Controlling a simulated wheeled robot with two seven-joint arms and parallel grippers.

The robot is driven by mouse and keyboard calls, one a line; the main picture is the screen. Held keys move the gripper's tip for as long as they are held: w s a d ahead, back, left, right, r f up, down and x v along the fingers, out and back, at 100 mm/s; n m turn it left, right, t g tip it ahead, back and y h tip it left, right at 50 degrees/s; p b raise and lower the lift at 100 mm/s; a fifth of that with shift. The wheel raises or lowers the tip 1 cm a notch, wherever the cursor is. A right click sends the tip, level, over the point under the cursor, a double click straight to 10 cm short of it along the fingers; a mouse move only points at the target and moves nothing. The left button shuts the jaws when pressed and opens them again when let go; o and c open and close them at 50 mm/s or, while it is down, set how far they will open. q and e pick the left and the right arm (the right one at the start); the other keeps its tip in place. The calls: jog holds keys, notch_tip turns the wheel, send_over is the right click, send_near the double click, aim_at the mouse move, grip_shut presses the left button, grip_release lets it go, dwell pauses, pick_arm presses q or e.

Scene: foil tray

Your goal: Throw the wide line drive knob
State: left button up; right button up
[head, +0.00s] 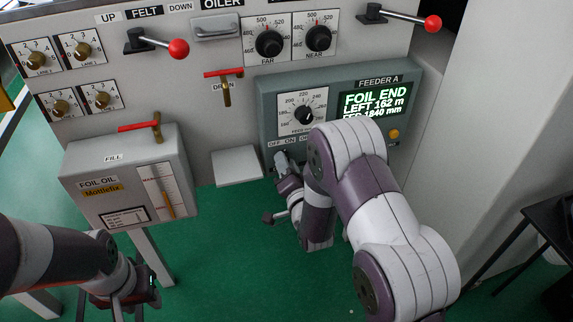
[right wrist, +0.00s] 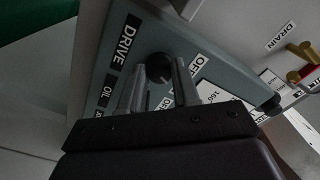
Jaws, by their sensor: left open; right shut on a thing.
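The grey-green Feeder A panel (head: 268,100) is on the machine front in the head view. A round black knob (right wrist: 158,65) sits on it in the right wrist view, beside a DRIVE label (right wrist: 126,38) and an OFF label. My right gripper (right wrist: 160,76) has one finger on each side of this knob and is shut on it. In the head view my right gripper (head: 282,160) is at the panel's lower left edge, and the knob is hidden there. My left gripper (head: 132,300) is open and empty, low at the left.
The panel has a dial (head: 303,113) and a lit display (head: 375,103) reading FOIL END. Red-handled levers (head: 160,44) and valves stick out of the machine. A foil oil box (head: 125,180) stands out at left. The green floor (head: 235,250) between the arms is clear.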

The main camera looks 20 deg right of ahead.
jog(key=shift+n, duration=5)
jog(key=o, duration=1.1)
jog(key=shift+c, duration=0.2)
